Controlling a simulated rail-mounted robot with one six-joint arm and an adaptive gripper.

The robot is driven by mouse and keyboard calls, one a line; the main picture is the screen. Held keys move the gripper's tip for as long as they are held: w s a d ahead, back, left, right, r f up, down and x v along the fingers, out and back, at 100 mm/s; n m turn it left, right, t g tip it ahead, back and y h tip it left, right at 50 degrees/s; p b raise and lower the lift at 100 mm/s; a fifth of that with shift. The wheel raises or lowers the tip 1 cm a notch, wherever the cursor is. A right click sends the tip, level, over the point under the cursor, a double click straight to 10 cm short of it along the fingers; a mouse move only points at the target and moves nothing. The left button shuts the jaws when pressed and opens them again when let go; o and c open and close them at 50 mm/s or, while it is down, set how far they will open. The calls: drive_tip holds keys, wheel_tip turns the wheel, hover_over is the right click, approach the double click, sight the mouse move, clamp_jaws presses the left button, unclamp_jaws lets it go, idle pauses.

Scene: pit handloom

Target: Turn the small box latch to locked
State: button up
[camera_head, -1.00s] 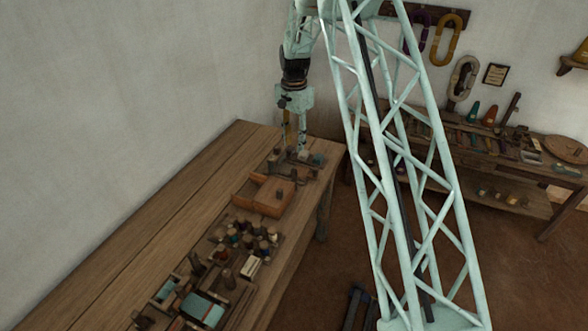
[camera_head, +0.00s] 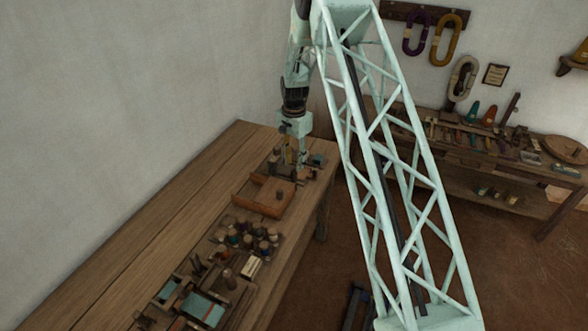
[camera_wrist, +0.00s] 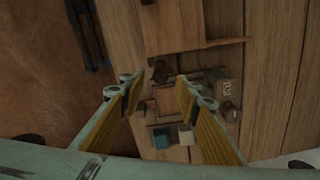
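My gripper (camera_head: 293,158) is low over the far end of the wooden table, just beyond a shallow wooden box (camera_head: 246,193). In the wrist view, my gripper (camera_wrist: 164,92) is open, its two yellow-padded fingers apart with nothing held between them. A small dark fitting (camera_wrist: 160,72) shows between and beyond the fingertips, near the box's edge. I cannot tell whether it is the latch, or how any latch is turned. The wooden box (camera_wrist: 172,30) is at the top of the wrist view.
A teal block (camera_wrist: 160,138) and a pale block (camera_wrist: 185,136) sit below the fingers' gap, with a small wooden piece (camera_wrist: 228,113) to the right. Several bobbins (camera_head: 250,237) stand nearer on the table (camera_head: 150,215). The table's left strip is clear.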

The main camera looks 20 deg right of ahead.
sight(294, 171)
drive_tip(key=shift+f, duration=2.05)
drive_tip(key=shift+c, duration=0.5)
drive_tip(key=c, duration=0.7)
